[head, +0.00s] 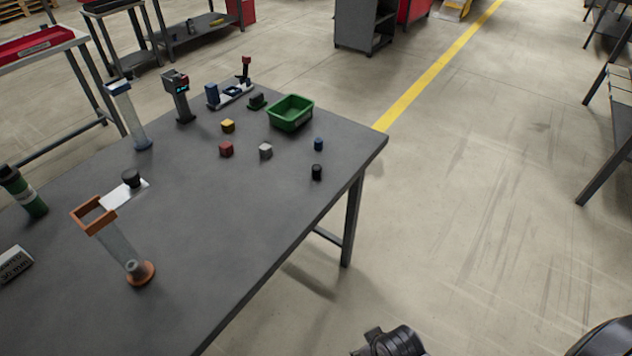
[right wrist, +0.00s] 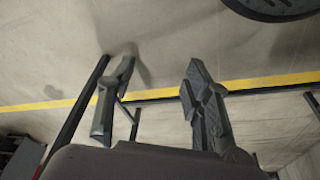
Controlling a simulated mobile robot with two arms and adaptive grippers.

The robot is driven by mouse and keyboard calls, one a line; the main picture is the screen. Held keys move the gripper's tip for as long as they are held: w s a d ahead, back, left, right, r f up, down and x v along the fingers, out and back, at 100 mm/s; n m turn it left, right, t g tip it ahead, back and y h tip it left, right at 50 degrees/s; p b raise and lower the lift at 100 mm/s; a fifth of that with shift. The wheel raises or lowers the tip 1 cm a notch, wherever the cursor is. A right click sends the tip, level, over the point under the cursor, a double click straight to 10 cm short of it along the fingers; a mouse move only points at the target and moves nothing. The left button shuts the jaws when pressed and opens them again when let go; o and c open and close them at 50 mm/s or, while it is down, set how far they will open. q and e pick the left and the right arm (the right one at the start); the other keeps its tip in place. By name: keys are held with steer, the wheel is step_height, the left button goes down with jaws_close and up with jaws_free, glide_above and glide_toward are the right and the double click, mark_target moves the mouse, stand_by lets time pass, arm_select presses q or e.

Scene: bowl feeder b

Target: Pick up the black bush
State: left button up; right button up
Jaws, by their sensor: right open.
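A small black cylinder, which looks like the black bush (head: 317,172), stands upright on the grey table (head: 230,230) near its right edge, with a blue cylinder (head: 318,144) just behind it. Another black round piece (head: 132,178) sits on a white plate at the table's left. My right gripper (right wrist: 160,65) is open and empty in the right wrist view, with floor and a yellow line beyond its fingers. The bush does not show in that view. My left gripper is not in view.
A green bin (head: 290,112) stands at the back right of the table. Red (head: 226,150), grey (head: 265,150) and yellow (head: 228,125) cubes lie nearby. A clear chute with an orange frame (head: 93,215) stands at the front left. Open floor lies right of the table.

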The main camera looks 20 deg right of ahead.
step_height(320, 180, up, 6)
steer(key=w+t+b, duration=0.1)
steer(key=w+b, duration=0.1)
steer(key=m+t+h+b, duration=0.2)
steer(key=m+t, duration=0.1)
steer(key=t, duration=1)
glide_toward(317, 171)
steer(key=w, duration=0.3)
steer(key=w+d, duration=0.1)
steer(key=w, duration=0.1)
steer(key=shift+w+f, duration=0.3)
steer(key=shift+f, duration=0.05)
steer(key=shift+w+d+f, duration=0.1)
steer(key=shift+w+f, duration=0.05)
steer(key=shift+w, duration=1.3)
steer(key=shift+w+d+f, duration=0.1)
steer(key=shift+w+f, duration=0.05)
steer(key=shift+w, duration=1.3)
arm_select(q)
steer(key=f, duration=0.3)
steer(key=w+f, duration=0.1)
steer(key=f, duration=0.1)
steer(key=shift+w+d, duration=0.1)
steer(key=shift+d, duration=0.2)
arm_select(e)
steer(key=shift+s, duration=0.1)
jaws_close()
